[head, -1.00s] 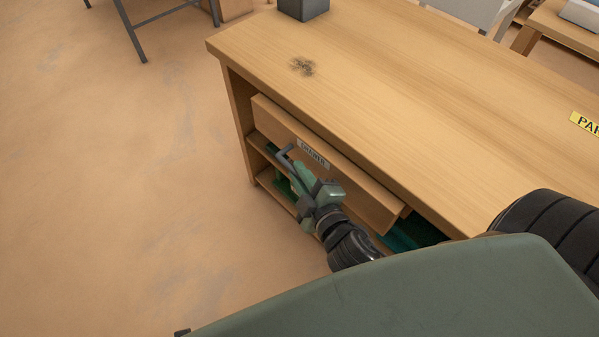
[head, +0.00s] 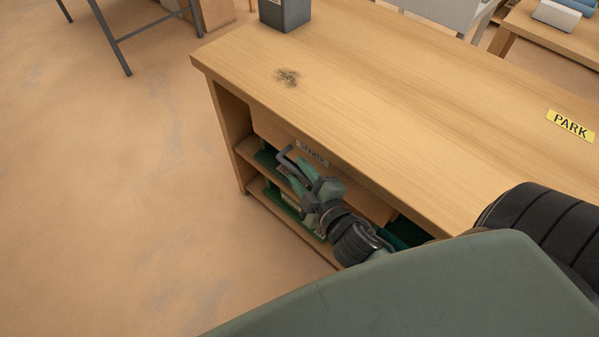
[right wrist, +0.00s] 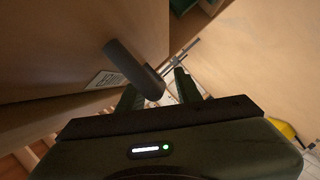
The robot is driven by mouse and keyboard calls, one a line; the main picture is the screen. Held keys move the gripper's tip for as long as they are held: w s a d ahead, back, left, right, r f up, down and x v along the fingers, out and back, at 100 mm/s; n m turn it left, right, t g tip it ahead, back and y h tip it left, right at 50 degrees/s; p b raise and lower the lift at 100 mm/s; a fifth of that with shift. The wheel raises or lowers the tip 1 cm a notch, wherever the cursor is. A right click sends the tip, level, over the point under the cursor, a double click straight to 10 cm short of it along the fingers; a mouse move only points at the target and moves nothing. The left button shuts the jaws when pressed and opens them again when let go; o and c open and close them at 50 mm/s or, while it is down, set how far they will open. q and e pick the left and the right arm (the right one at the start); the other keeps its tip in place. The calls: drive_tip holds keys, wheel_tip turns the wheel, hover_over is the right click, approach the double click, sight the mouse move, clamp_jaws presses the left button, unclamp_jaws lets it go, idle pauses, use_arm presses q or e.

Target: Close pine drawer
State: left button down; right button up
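The pine drawer (head: 272,128) is under the workbench top, and its front, with a "DRAWER" label (head: 312,154), sits mostly beneath the overhang. Any remaining gap is hidden by the top. Its dark grey handle (head: 284,158) sticks out from the front. My right gripper (head: 300,166) is at the handle. In the right wrist view the handle (right wrist: 128,64) reaches down to the space between the spread fingers (right wrist: 158,88); whether they touch it is unclear. My left gripper is out of view.
The workbench top (head: 400,110) carries a grey bin (head: 285,12) and a yellow "PARK" sign (head: 570,126). Green items (head: 285,200) stand on open shelves below the drawer. Free floor lies to the left.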

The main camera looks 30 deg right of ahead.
drive_tip(key=v, duration=0.6)
drive_tip(key=shift+s, duration=0.25)
drive_tip(key=shift+s+r, duration=0.25)
drive_tip(key=shift+s, duration=0.35)
